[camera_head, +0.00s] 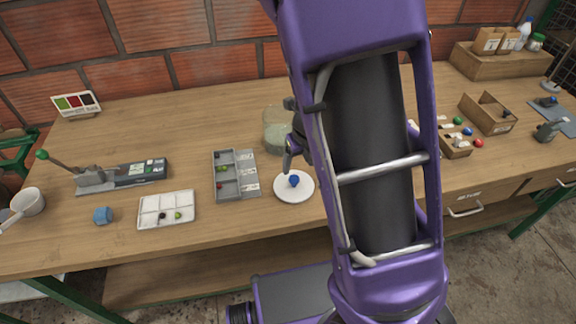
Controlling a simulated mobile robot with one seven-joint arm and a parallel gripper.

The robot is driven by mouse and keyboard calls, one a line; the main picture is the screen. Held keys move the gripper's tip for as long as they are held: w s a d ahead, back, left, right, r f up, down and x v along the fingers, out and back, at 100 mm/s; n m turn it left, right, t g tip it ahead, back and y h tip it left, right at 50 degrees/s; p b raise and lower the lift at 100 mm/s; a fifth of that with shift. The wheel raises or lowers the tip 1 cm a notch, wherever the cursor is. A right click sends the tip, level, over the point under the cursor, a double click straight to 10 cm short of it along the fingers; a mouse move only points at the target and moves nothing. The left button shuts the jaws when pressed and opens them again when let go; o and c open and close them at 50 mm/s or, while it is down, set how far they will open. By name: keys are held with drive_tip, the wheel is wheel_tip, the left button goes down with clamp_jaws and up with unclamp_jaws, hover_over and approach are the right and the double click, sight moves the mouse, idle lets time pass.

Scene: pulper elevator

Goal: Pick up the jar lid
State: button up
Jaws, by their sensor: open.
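I cannot tell for sure which thing is the jar lid. A flat white round disc (294,196) lies on the table below my gripper, with a small blue ball (294,180) on it. A glass jar (276,133) with pale contents stands behind it, partly hidden by my arm.
The wooden table (110,130) holds a grey sorting tray (246,168), a white compartment tray (180,198), a lever device (95,178) and a white mug (28,202). At right are wooden boxes (487,118) and small coloured balls. A brick wall runs behind.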

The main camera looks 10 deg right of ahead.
sight(294, 178)
drive_tip(key=b+x, duration=0.1)
drive_tip(key=x, duration=0.6)
drive_tip(key=shift+a+f+b, duration=0.1)
drive_tip(key=shift+f+b, duration=0.1)
drive_tip(key=shift+b, duration=0.15)
drive_tip(key=shift+r, duration=0.1)
clamp_jaws()
